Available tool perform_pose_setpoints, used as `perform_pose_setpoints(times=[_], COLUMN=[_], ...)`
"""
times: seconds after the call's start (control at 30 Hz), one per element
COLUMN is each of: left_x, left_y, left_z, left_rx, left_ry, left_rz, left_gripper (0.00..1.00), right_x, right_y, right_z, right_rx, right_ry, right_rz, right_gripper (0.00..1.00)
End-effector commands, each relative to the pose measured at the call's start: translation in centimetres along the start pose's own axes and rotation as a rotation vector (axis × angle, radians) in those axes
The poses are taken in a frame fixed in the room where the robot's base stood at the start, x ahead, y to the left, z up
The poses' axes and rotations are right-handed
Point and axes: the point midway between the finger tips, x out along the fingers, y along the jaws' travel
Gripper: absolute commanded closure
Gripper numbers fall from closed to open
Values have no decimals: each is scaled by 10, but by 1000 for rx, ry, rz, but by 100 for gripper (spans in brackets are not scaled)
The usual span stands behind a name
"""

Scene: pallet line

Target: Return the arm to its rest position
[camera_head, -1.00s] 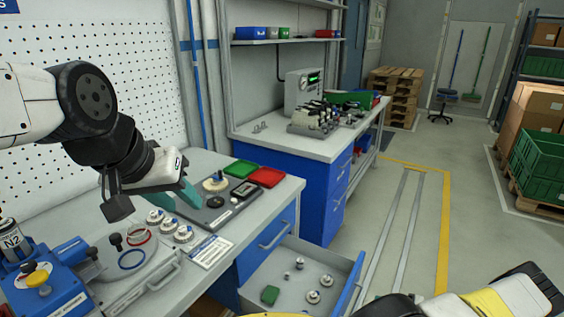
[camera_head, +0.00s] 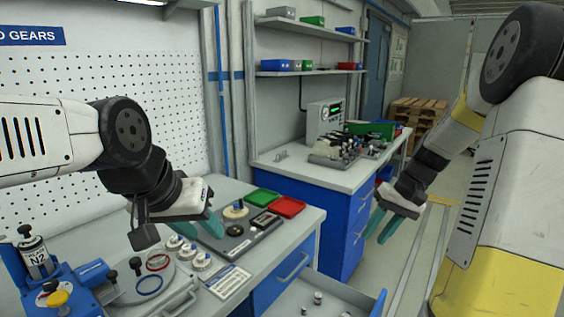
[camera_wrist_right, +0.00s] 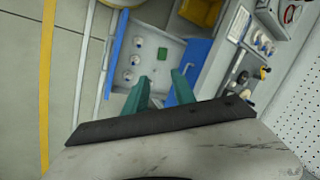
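My right arm reaches down the right side of the head view. Its right gripper (camera_head: 376,226) has teal fingers that point down, in front of the blue cabinet. In the right wrist view its fingertips (camera_wrist_right: 160,86) stand apart with nothing between them, above the open drawer (camera_wrist_right: 172,50). My left gripper (camera_head: 213,228) hangs over the near bench beside the dark grey tray (camera_head: 236,246). Its fingers overlap from this angle, so their opening is unclear. No held thing shows in it.
The open drawer (camera_head: 372,300) juts out below the right gripper and holds several small parts. White gears (camera_head: 201,261) and a blue fixture (camera_head: 58,292) stand on the near bench. Green (camera_head: 262,196) and red (camera_head: 288,206) trays lie at its back. Floor right of the drawer is clear.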

Motion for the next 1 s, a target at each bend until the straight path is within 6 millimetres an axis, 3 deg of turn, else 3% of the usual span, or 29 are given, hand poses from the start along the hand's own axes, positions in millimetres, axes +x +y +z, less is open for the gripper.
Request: perform_pose_setpoints(times=[0.1, 0.4, 0.6, 0.7, 1.0], left_x=[0, 0, 0, 0, 0], left_y=[0, 0, 0, 0, 0], left_z=[0, 0, 0, 0, 0], left_rx=[0, 0, 0, 0, 0], left_ry=[0, 0, 0, 0, 0], left_rz=[0, 0, 0, 0, 0], left_gripper=[64, 64, 64, 64, 64], right_x=[-30, -77, -88, -90, -90], right_y=[-42, -114, -137, -142, -144], right_z=[23, 99, 146, 160, 170], right_rx=[-46, -130, -171, -181, -187], right_ry=[60, 261, 396, 441, 473], right_rz=[84, 205, 215, 209, 203], right_gripper=[68, 68, 68, 68, 68])
